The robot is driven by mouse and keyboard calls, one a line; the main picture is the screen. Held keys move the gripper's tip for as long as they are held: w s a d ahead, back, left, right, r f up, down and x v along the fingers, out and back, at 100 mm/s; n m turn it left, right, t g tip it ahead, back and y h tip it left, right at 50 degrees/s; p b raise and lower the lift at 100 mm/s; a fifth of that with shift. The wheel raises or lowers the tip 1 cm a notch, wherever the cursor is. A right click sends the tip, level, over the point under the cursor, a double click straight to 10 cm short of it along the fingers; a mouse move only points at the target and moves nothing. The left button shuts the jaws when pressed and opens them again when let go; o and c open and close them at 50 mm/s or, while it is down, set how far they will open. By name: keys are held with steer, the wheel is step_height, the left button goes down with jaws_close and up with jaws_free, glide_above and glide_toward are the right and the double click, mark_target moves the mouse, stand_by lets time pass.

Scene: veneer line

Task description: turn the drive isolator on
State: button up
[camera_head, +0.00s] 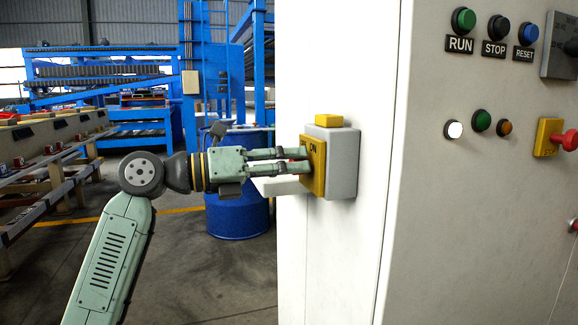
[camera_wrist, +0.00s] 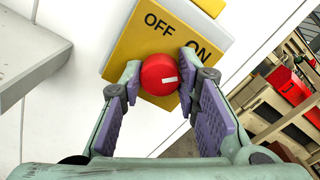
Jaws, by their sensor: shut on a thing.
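The drive isolator is a grey box (camera_head: 345,165) with a yellow front plate (camera_head: 317,178), fixed to the white cabinet's side. In the wrist view the yellow plate (camera_wrist: 130,45) carries the words OFF and ON and a round red knob (camera_wrist: 158,76). A short white mark sits right of the knob's middle, pointing roughly right in the picture, closer to ON than OFF. My gripper (camera_head: 303,160) reaches the plate from the left. In the wrist view its two fingers (camera_wrist: 160,82) are shut on the knob, one on each side. In the head view the fingers mostly hide the knob.
A yellow block (camera_head: 328,120) tops the isolator. The cabinet front (camera_head: 480,220) at right has RUN, STOP and RESET buttons, lamps and a red switch (camera_head: 566,140) on yellow. A pale ledge (camera_head: 278,187) and blue drum (camera_head: 238,215) are behind my gripper. Floor at lower left is open.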

steer(key=o, duration=1.2)
steer(key=v, duration=1.2)
